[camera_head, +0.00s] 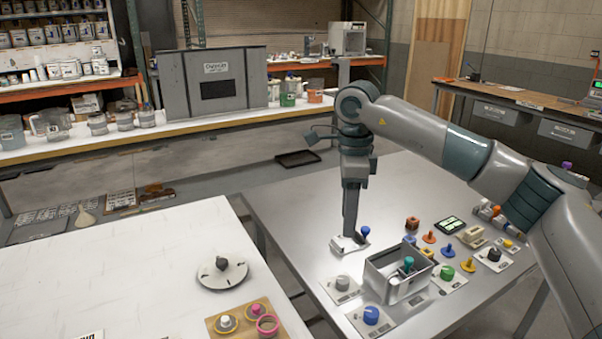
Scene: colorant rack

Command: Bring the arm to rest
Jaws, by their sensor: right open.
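My right arm comes in from the right edge and bends down over the metal table (300,215). My right gripper (350,232) points straight down at the table's left part and is open. I cannot tell whether the tips touch the plate. My left gripper is not in view.
A grey open box (379,287) with a teal-topped piece (408,264) stands near the front. Several coloured knobs and plates lie around it, including a blue knob (371,315). A white table (120,265) is at left. The metal table's back is mostly clear.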

